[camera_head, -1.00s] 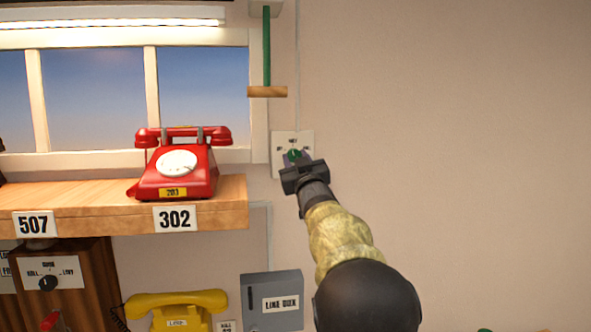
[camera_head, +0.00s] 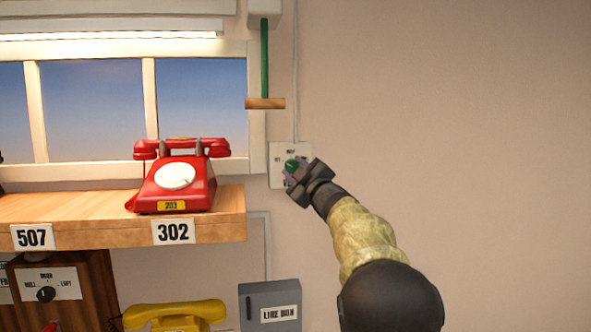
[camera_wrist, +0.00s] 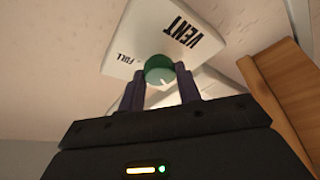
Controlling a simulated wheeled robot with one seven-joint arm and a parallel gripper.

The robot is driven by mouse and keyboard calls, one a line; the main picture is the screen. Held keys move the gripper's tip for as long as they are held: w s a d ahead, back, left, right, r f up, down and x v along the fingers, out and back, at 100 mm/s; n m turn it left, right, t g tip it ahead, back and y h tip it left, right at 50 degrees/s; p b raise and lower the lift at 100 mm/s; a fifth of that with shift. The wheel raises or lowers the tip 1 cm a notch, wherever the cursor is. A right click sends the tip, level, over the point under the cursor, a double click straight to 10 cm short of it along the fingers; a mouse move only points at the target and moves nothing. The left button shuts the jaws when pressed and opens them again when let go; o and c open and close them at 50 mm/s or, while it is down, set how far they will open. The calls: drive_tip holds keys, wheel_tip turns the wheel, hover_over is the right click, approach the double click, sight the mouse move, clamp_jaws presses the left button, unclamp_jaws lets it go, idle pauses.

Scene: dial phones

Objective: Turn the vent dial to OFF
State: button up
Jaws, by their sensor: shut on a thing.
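The vent dial is a round green knob (camera_head: 291,165) on a white wall plate (camera_head: 276,178), right of the window. In the wrist view the green knob (camera_wrist: 159,69) sits between my two finger pads, with a pale pointer line on its face. The plate (camera_wrist: 150,40) there reads VENT and FULL; I cannot see an OFF label clearly. My gripper (camera_head: 297,174) is shut on the knob, and it also shows in the wrist view (camera_wrist: 159,86). My gripper covers the lower right of the plate in the head view.
A green pull rod with a wooden handle (camera_head: 265,103) hangs above left of the plate. A wooden shelf (camera_head: 110,229) with a red phone (camera_head: 176,180) is to the left. A grey line box (camera_head: 270,306) and yellow phone (camera_head: 175,315) are below. The wall at right is bare.

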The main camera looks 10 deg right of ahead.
drive_tip(key=o, duration=1)
drive_tip(key=shift+a, duration=0.1)
drive_tip(key=shift+c, duration=0.2)
drive_tip(key=shift+s, duration=0.1)
drive_tip(key=shift+s+d+f+b, duration=0.2)
drive_tip(key=shift+s+f+b, duration=0.05)
drive_tip(key=shift+s+b, duration=0.2)
drive_tip(key=b+v, duration=0.6)
drive_tip(key=v, duration=1)
drive_tip(key=shift+b, duration=0.35)
drive_tip(key=shift+s, duration=0.1)
